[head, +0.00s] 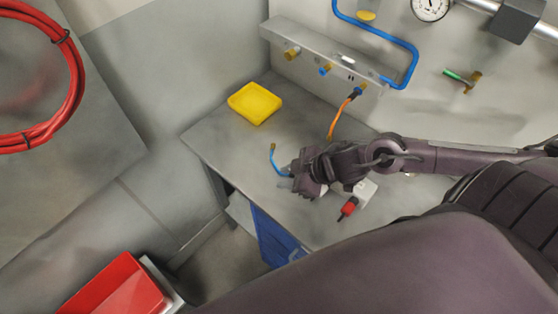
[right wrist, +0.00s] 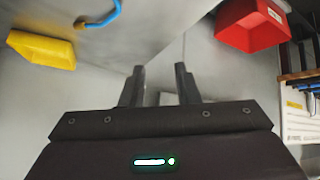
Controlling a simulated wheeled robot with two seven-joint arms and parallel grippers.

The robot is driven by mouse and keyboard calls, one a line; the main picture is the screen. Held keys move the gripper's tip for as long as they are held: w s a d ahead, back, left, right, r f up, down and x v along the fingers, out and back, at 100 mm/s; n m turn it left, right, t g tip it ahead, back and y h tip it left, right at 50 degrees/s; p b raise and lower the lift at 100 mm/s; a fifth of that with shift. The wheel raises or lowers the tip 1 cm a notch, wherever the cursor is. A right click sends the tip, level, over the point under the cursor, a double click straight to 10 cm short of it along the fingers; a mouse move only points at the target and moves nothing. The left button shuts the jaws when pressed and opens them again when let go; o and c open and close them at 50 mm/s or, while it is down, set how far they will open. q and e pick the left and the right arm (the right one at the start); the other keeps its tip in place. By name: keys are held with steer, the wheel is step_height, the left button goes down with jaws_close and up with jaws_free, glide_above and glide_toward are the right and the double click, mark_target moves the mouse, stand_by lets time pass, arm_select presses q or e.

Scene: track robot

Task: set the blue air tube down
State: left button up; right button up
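A short blue air tube (head: 274,161) with a brass end lies on or just above the grey bench (head: 222,132); its other end runs in beside my right gripper (head: 287,179). In the right wrist view, the tube (right wrist: 105,19) shows at the top left, outside the fingers. There my right gripper (right wrist: 160,80) has its two fingers apart with nothing between them. Whether the tube touches the bench all along is hidden by the gripper in the head view. My left gripper is not in view.
A yellow tray (head: 255,103) sits at the bench's back left. A wall manifold (head: 310,52) carries an orange hose (head: 340,115) and a larger blue pipe (head: 413,64). A red-handled item (head: 348,208) is near my wrist. A red bin (head: 118,290) stands lower left.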

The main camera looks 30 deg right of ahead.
step_height(320, 180, up, 7)
steer(key=s+p, duration=0.2)
steer(key=shift+s+a+r+p, duration=0.2)
steer(key=shift+a+p, duration=0.1)
steer(key=shift+a, duration=0.1)
stand_by(0.3)
